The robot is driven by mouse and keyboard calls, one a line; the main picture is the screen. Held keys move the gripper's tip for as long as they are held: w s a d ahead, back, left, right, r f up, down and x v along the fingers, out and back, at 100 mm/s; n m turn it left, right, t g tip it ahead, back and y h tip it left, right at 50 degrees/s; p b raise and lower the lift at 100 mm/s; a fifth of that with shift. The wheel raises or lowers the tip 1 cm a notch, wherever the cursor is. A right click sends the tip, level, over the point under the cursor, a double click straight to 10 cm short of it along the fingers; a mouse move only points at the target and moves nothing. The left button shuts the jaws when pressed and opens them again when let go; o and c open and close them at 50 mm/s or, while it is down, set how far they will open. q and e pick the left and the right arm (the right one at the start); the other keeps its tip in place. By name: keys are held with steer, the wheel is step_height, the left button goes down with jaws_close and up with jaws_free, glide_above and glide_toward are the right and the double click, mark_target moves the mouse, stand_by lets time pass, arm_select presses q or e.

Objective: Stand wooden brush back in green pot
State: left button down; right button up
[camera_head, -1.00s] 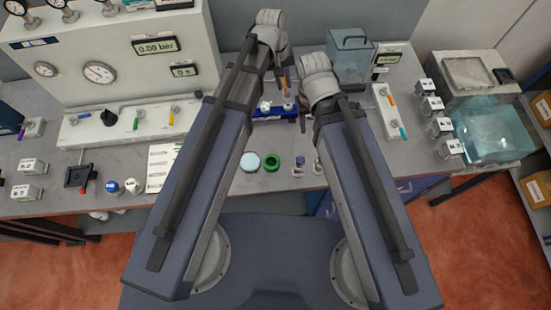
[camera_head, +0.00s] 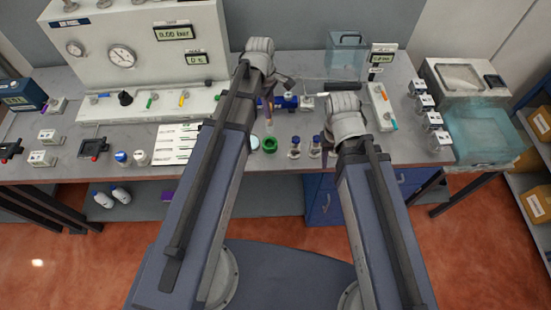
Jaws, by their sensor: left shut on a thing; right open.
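The green pot (camera_head: 269,145) stands on the grey bench near its front edge. The wooden brush (camera_head: 268,106) hangs roughly upright in my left gripper (camera_head: 272,90), pale end down. In the head view its lower end shows just behind and above the pot, apart from it. My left gripper is shut on the brush, with its fingers partly hidden by my wrist. My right gripper (camera_head: 342,87) shows only as a dark part beyond my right wrist, to the right of the pot. It is open, its fingertips are not clearly seen, and nothing shows in it.
A pale round lid or dish (camera_head: 254,142) lies just left of the pot. A panel with gauges (camera_head: 140,50) stands at the back left. White printed sheets (camera_head: 176,143) lie left of my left arm.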

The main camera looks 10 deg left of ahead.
mark_target(270, 128)
arm_select(q)
steer(key=shift+s, duration=0.15)
steer(key=shift+f, duration=0.2)
step_height(270, 128, down, 10)
steer(key=b, duration=1)
steer(key=shift+r, duration=0.15)
steer(key=shift+f, duration=0.2)
steer(key=c, duration=0.8)
jaws_free()
steer(key=shift+o, duration=0.2)
steer(key=shift+r, duration=0.2)
